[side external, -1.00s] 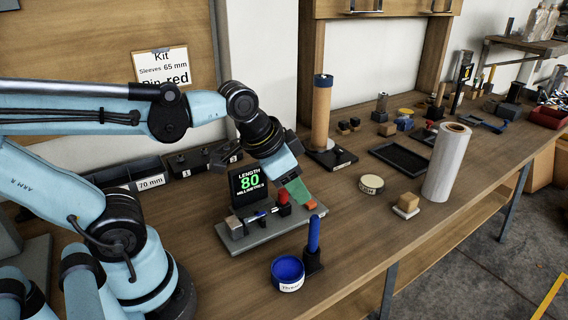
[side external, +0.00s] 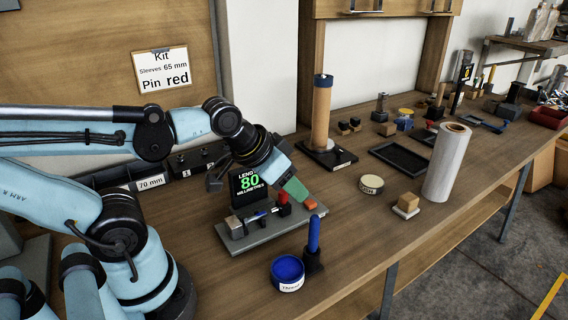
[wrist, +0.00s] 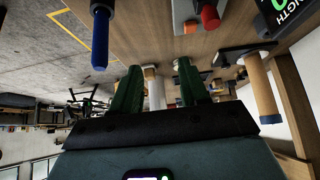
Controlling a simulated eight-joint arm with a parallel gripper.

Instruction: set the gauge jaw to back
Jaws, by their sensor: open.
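The length gauge stands on a grey base (side external: 258,238), with a black screen (side external: 249,183) showing a green 80. A red knob (side external: 283,198) stands on a dark block on the base, right of a short rod; I take this to be the jaw, but cannot tell surely. The red part also shows at the top of the wrist view (wrist: 210,17), with part of the screen (wrist: 285,10). My gripper (side external: 302,196) is just right of the red knob, its green fingers pointing down and right. In the wrist view my gripper (wrist: 157,75) is open, with its fingers apart and nothing gripped.
An orange-red block (side external: 310,205) lies near the fingertips. A blue pin (side external: 313,236) stands upright in a dark holder in front of the gauge, beside a blue tin (side external: 287,272). A tall brown cylinder (side external: 321,115) stands behind. Bench right of the gauge is partly clear.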

